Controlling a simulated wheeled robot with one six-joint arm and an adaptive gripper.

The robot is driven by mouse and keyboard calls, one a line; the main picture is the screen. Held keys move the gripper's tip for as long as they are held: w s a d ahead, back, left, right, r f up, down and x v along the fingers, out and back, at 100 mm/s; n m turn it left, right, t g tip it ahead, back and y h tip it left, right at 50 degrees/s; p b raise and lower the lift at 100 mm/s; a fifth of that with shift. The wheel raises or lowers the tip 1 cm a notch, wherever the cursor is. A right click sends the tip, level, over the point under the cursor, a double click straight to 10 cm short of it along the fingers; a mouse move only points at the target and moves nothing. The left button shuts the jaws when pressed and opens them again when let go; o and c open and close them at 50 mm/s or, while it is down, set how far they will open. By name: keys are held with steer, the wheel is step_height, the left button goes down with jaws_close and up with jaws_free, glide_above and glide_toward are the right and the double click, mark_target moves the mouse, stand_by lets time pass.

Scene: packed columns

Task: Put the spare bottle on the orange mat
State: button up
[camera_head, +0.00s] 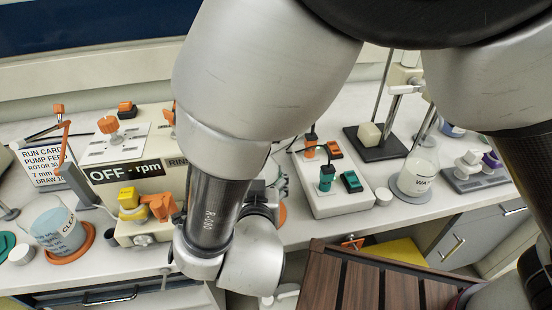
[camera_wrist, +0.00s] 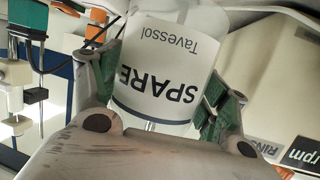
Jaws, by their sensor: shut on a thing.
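The spare bottle (camera_wrist: 158,72), with a white label reading "SPARE Tavessol" upside down, fills the middle of the wrist view. My gripper (camera_wrist: 157,88) is shut on it, with one green-padded finger on each side. In the head view my own arm hides the gripper and the bottle. A sliver of a flat orange surface (camera_head: 282,214) shows on the bench just right of my wrist; it may be the orange mat, mostly hidden by the arm.
A blue vessel (camera_head: 58,228) stands on an orange round dish (camera_head: 80,248) at the left. The OFF-rpm machine (camera_head: 130,178) is left of my arm. A switch box (camera_head: 328,188) and a WATER beaker (camera_head: 417,176) are right. A brown slatted surface (camera_head: 365,283) is in front.

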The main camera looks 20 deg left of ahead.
steer(key=shift+f, duration=2.65)
steer(key=shift+f, duration=0.1)
steer(key=o, duration=1)
steer(key=shift+o, duration=0.2)
steer(key=v, duration=0.7)
steer(key=shift+s+d+r, duration=0.1)
steer(key=shift+s+r, duration=0.1)
steer(key=shift+s, duration=0.05)
steer(key=shift+s, duration=0.1)
